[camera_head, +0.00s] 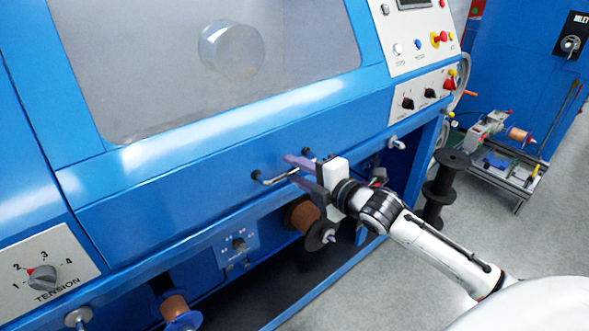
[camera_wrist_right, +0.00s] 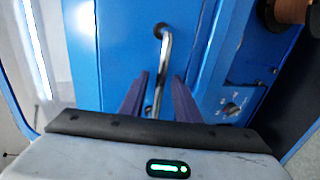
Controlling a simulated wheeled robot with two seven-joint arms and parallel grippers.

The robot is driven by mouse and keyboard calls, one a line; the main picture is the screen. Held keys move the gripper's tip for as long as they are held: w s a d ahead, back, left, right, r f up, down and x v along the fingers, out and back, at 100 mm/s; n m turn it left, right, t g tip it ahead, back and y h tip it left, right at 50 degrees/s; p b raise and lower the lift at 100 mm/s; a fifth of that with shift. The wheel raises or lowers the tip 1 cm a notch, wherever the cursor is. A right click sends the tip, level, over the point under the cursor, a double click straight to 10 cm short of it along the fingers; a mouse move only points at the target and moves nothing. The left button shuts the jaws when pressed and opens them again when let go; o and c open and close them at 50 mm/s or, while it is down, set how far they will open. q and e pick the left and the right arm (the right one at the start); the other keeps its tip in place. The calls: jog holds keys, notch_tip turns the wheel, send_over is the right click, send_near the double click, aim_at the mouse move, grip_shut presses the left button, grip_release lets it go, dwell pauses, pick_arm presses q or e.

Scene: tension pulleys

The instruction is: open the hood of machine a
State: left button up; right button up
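The blue machine's hood (camera_head: 215,150) has a large grey window and appears closed. A chrome bar handle (camera_head: 271,180) is on its lower front edge; it also shows in the right wrist view (camera_wrist_right: 165,55). My right gripper (camera_head: 291,168) is at this handle, with its two purple fingers apart. In the right wrist view the handle lies between the fingers (camera_wrist_right: 160,88), with gaps visible beside it. The fingers hide part of the handle in the head view. I see no label naming the machine. My left gripper is not in view.
Below the hood are copper spools (camera_head: 304,214) and a tension dial (camera_head: 42,278). A control panel (camera_head: 425,45) is at upper right. Black stacked reels (camera_head: 440,190) and a small wheeled rig (camera_head: 505,165) stand on the grey floor to the right.

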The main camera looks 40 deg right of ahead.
jog(key=shift+w, duration=0.3)
jog(key=shift+c, duration=0.4)
grip_shut()
